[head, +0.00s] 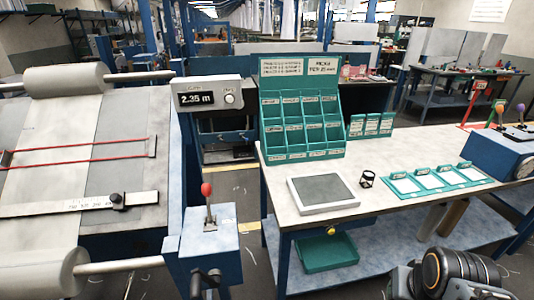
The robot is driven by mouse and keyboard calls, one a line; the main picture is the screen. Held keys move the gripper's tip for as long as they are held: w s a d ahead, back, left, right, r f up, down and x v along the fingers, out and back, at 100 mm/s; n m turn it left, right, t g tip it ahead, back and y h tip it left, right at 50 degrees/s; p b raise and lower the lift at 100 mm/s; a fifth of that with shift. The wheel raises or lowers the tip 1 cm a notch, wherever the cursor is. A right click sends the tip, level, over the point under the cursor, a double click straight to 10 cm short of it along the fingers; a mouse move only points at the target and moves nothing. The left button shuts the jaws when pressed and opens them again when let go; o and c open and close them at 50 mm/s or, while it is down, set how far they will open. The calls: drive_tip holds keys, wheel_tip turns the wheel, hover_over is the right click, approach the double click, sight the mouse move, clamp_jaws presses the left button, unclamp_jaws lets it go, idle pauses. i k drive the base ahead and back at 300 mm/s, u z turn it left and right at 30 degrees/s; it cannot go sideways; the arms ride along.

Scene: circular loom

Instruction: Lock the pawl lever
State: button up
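A lever with a red knob (207,189) stands roughly upright on a blue box (210,243), just right of the cloth rolls. It may be the pawl lever, but no readable label confirms this. A dark crank-like handle (206,280) sticks out at the front of that box. Two other levers, with an orange knob (499,112) and a purple knob (521,108), stand on a blue box at the far right. Part of my arm (452,274) shows at the lower right, well away from the red-knobbed lever. My gripper's fingers are not visible.
A workbench (410,210) fills the middle and right, with a teal bin rack (300,110), a grey pad (323,193) and teal trays (441,178). A display reading 2.35 m (207,95) stands above the red-knobbed lever. The lower cloth roll (45,273) is at the left.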

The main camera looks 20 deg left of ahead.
sight(206, 189)
drive_tip(key=z, duration=0.55)
drive_tip(key=i, duration=1.5)
drive_tip(key=u, duration=3.05)
